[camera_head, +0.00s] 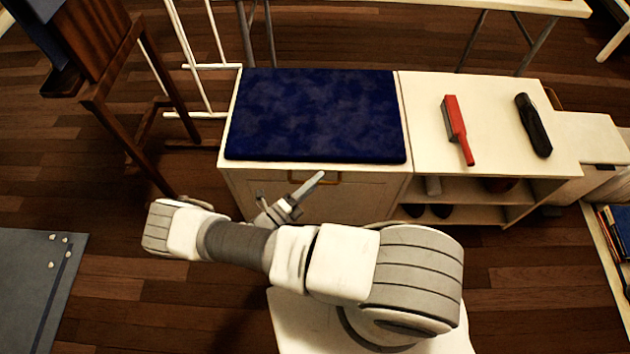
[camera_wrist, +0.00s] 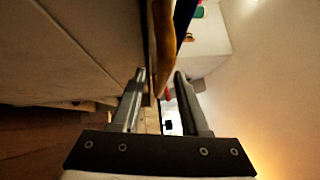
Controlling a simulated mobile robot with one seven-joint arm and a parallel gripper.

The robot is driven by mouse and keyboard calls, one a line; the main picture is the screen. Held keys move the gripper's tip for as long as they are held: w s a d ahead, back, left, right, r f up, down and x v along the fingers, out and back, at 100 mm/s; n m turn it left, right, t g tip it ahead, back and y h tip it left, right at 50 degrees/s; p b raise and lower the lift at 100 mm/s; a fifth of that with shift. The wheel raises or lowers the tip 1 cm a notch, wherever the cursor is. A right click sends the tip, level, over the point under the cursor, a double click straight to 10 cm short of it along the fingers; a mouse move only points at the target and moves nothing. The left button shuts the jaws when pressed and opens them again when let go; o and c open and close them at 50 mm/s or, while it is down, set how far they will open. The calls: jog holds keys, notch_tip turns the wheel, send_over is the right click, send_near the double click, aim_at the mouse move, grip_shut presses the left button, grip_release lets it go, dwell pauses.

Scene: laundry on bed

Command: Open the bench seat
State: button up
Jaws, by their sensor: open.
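The bench is a white cabinet (camera_head: 345,205) with a dark blue cushioned seat (camera_head: 315,115), which lies flat and closed. A wooden handle (camera_head: 333,178) sits at the front under the seat's edge, partly hidden by a finger. My gripper (camera_head: 293,186) is open in front of the bench's upper front edge, close to the handle. In the wrist view, my gripper (camera_wrist: 158,88) has the brown handle (camera_wrist: 163,45) between or just beyond its two fingers. Contact cannot be told. A sliver of the blue seat (camera_wrist: 185,18) shows beyond the handle.
To the right, a white shelf top (camera_head: 480,110) holds a red brush (camera_head: 456,128) and a black object (camera_head: 533,125); shoes stand below. A wooden chair (camera_head: 105,90) and white rack (camera_head: 205,60) stand left. Floor is free at front left, beside a grey-blue mat (camera_head: 35,280).

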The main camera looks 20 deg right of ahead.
grip_shut()
dwell(1.4)
